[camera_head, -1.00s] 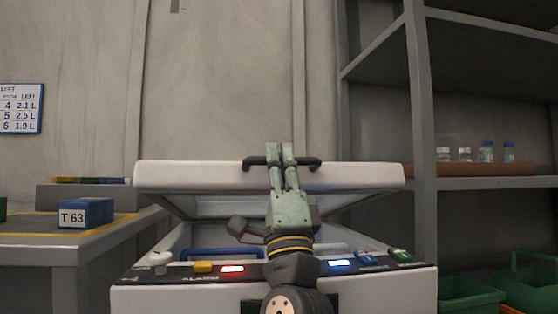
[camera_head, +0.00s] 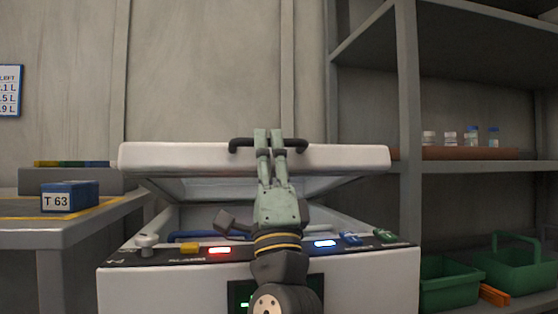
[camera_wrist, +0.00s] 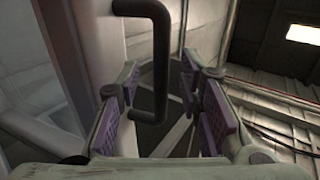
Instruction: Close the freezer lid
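The white chest freezer (camera_head: 380,275) stands ahead in the head view. Its lid (camera_head: 345,156) is partly open, with a dark gap between lid and body. A black bar handle (camera_head: 240,144) runs along the lid's front edge. My gripper (camera_head: 268,134) is at this handle, its fingers reaching past it. In the wrist view, the handle (camera_wrist: 157,60) lies between the padded fingers of my gripper (camera_wrist: 160,112), which stand apart. I see no clear contact between pads and handle. Part of the handle is hidden behind the fingers in the head view.
The freezer's control panel (camera_head: 145,257) carries lit red and blue displays and small items. A table (camera_head: 45,235) with a blue T 63 box (camera_head: 70,195) stands left. Shelving (camera_head: 408,120) and green bins (camera_head: 450,285) stand right, close to the freezer.

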